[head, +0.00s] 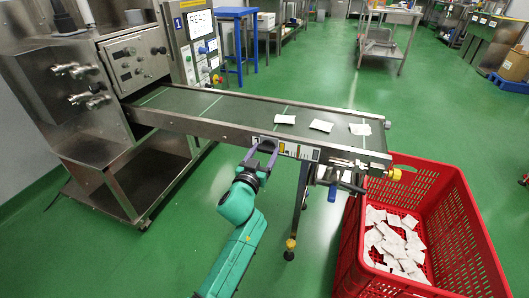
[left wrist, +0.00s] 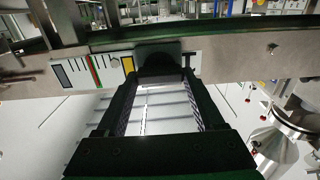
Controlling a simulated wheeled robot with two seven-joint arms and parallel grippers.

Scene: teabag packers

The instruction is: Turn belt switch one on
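The conveyor's side rail carries a label panel (head: 298,151) with white, red and yellow patches. It also shows in the left wrist view (left wrist: 88,72), with dark marks and a yellow square. Beside the yellow square is a dark block (left wrist: 160,62), possibly the belt switch; its on or off position cannot be told. My left gripper (head: 264,146) is at the rail, at the left end of the panel. In the left wrist view its fingers (left wrist: 162,82) are apart, with the dark block between their tips. Contact cannot be told. My right gripper is not in view.
The belt (head: 235,108) bears three white teabags (head: 320,125) near its right end. A red crate (head: 465,235) with several teabags stands below that end. A steel machine with a control panel (head: 198,48) stands at the left. Green floor lies open behind the belt.

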